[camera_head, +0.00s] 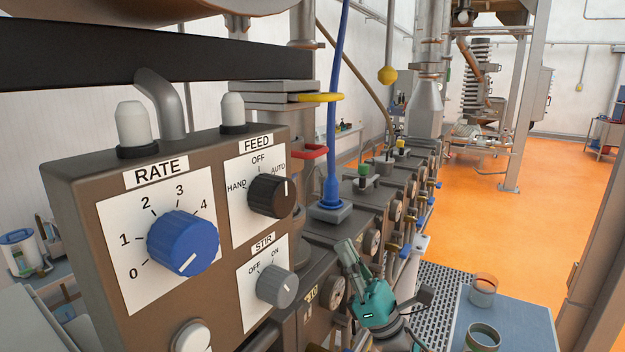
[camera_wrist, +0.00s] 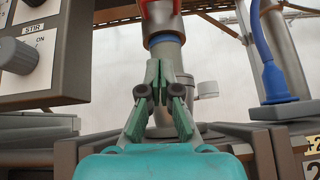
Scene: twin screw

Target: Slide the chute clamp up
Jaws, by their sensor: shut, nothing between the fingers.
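A red collar-like part (camera_wrist: 158,12), which may be the chute clamp, sits around the upright grey pipe (camera_wrist: 166,54) at the top of the wrist view. A blue band shows just below it. In the head view a red loop-shaped handle (camera_head: 312,152) sticks out behind the control box; it looks like the same part, mostly hidden. My teal gripper (camera_head: 353,258) is in front of the machine, below and to the right of that handle. In the wrist view my gripper (camera_wrist: 166,80) points up at the pipe, below the red part. Its fingers are shut and empty.
The control box (camera_head: 75,200) with its knobs stands at the left. A yellow handle (camera_head: 320,97) is above the red one. A blue hose (camera_head: 335,130) drops just right of it and also shows in the wrist view (camera_wrist: 263,55). The orange floor (camera_head: 490,230) at right is mostly open.

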